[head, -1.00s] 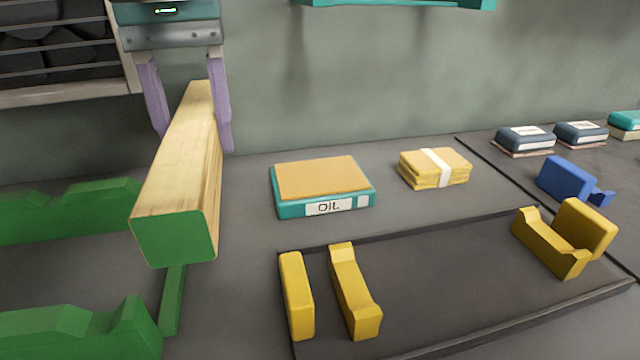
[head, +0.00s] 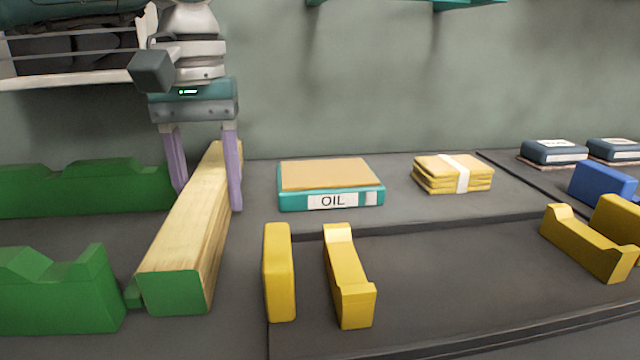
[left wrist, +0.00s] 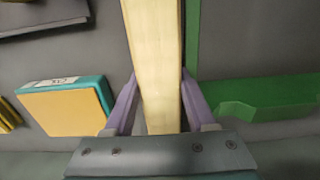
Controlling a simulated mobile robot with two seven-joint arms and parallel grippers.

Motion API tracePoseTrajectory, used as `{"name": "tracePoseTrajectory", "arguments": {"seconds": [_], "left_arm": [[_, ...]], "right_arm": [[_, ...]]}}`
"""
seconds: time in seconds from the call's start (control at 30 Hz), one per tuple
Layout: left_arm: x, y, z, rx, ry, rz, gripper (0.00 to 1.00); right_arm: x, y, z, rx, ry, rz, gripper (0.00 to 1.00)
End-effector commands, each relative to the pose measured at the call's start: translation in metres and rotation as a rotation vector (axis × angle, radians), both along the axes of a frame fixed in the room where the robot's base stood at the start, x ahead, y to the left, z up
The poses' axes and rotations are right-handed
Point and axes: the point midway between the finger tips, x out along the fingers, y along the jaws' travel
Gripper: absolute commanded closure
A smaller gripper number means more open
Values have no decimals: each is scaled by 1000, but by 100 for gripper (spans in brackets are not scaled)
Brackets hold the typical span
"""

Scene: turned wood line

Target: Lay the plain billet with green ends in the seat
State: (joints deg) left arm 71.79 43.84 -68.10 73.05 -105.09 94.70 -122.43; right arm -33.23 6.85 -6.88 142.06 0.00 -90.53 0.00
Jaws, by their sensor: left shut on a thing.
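The billet also runs between the fingers in the left wrist view (left wrist: 155,60). It is low over the bench, just right of the green notched supports, near (head: 60,290) and far (head: 90,188). A green strip (left wrist: 193,35) runs close beside it. I cannot tell whether the billet touches the bench. My right gripper is not in view.
A teal OIL box (head: 290,200) with a tan top lies right of the billet. Behind are a banded yellow stack (head: 440,175) and dark boxes (head: 553,152). Yellow uprights (head: 279,272) and (head: 348,280) stand at front, with another yellow support (head: 585,242) and a blue one (head: 600,184) at right.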

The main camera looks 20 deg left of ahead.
Motion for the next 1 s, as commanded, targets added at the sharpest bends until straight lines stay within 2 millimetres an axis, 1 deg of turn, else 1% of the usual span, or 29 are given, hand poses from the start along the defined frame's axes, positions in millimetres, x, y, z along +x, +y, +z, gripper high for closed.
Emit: {"name": "tracePoseTrajectory", "arguments": {"seconds": [0.07, 0.1, 0.33, 0.57, 0.67, 0.77, 1.0], "left_arm": [[0, 0, -3, 0, -1, 0, 100], [0, 0, -2, 0, 0, 0, 41], [0, 0, -2, 0, 0, 0, 15], [0, 0, -2, 0, 0, 0, 14], [0, 0, 4, 0, -1, 0, 14], [1, 0, 17, 0, -4, 0, 14], [2, -1, 73, -1, -6, 0, 14]], "right_arm": [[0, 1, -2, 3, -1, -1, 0], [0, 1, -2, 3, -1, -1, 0], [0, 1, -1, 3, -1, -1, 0], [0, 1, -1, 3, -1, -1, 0], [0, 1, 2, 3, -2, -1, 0], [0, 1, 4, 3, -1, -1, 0], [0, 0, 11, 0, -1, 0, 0]]}}
